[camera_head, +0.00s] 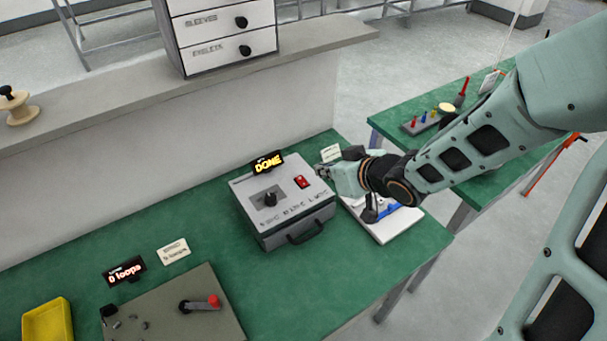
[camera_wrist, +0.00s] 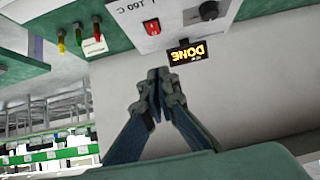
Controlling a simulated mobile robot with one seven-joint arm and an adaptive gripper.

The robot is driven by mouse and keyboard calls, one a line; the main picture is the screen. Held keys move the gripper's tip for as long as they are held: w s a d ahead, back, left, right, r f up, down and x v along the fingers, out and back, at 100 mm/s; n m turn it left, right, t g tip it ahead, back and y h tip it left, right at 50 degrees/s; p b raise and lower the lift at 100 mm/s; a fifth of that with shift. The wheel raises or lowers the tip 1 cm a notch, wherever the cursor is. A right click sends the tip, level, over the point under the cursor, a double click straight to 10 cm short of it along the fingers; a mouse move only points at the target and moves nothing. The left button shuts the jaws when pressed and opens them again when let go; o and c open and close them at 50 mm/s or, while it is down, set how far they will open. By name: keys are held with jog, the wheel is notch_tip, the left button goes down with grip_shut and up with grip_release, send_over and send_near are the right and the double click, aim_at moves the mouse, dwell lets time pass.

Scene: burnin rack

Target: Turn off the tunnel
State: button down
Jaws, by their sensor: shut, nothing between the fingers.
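The tunnel looks to be the grey box (camera_head: 283,213) on the green bench, with a black knob, a front handle and a red rocker switch (camera_head: 301,182) on its top right. Its small display (camera_head: 267,162) reads DONE in yellow. In the wrist view the red switch (camera_wrist: 152,27) and the display (camera_wrist: 187,57) also show, upside down. My gripper (camera_head: 322,171) is just right of the switch, apart from it as far as I can tell. In the wrist view my gripper (camera_wrist: 160,76) has its fingertips together with nothing between them. Which way the switch is tipped is too small to tell.
A white board with a blue part (camera_head: 387,212) lies right of the box, under my arm. A panel with a red-tipped lever (camera_head: 212,302), a "0 loops" display (camera_head: 125,271) and a yellow tray (camera_head: 47,322) are at the left. A raised shelf (camera_head: 120,87) runs behind.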

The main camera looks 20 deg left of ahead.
jog(key=b, duration=0.3)
send_over(300, 180)
jog(key=s+d, duration=0.1)
jog(key=d, duration=0.1)
jog(key=f, duration=0.6)
jog(key=shift+s+a+f, duration=0.1)
jog(key=shift+a+f, duration=0.15)
jog(key=shift+f, duration=1.85)
jog(key=shift+f, duration=0.1)
jog(key=shift+w+a+f+b, duration=0.1)
jog(key=shift+w+f+b, duration=0.1)
jog(key=shift+b, duration=0.2)
jog(key=shift+r, duration=0.1)
jog(key=shift+a, duration=0.1)
jog(key=shift+w+a+r, duration=0.25)
jog(key=shift+w+a, duration=0.2)
jog(key=shift+a, duration=0.05)
